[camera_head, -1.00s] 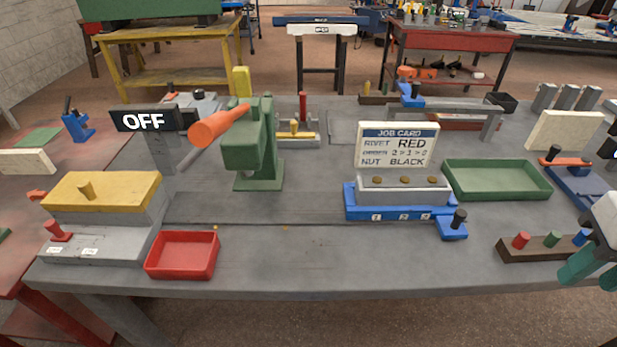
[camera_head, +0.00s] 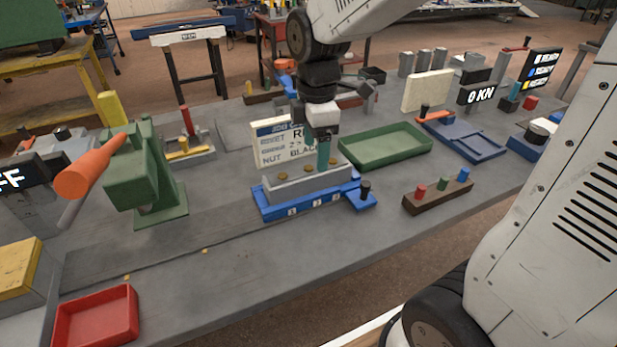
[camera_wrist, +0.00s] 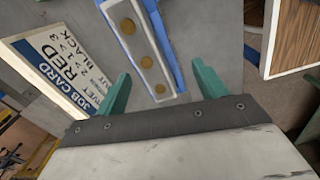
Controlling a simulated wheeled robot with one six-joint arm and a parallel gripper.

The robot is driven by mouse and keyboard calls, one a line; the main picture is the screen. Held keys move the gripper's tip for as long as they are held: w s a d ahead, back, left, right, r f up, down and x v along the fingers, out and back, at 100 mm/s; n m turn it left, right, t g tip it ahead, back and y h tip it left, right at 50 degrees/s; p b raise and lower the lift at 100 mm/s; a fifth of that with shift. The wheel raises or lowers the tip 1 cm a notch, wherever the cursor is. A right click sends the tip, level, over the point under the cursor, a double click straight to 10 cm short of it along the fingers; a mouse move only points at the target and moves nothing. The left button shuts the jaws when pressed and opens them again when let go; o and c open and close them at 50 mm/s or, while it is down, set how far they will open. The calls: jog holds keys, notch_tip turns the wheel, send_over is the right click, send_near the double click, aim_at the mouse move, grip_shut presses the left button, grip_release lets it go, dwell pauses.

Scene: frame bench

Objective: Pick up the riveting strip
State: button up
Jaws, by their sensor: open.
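The riveting strip appears to be the light grey bar (camera_head: 308,183) with three brass round studs. It sits in a blue numbered fixture (camera_head: 291,209) at the middle of the bench, in front of the job card. My gripper (camera_head: 322,158) is over the right part of the strip, pointing down, its teal fingers hiding part of the card. In the wrist view my gripper (camera_wrist: 160,82) is open, with the strip (camera_wrist: 134,40) running between the two fingers and up the picture. I see no contact with it.
The job card (camera_head: 268,147) stands close behind the strip. A blue clamp with a dark knob (camera_head: 365,190) is at the fixture's right end. A green tray (camera_head: 385,146) lies to the right, a green press (camera_head: 150,180) to the left. The bench front is mostly clear.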

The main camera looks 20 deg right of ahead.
aim_at(308, 169)
jog(key=shift+w+a+f+n, duration=0.15)
jog(key=shift+w+f+n, duration=0.7)
jog(key=shift+w, duration=0.1)
jog(key=f, duration=0.7)
jog(key=shift+w+f, duration=0.3)
jog(key=shift+w, duration=0.1)
jog(key=c, duration=1.4)
jog(key=shift+r, duration=0.1)
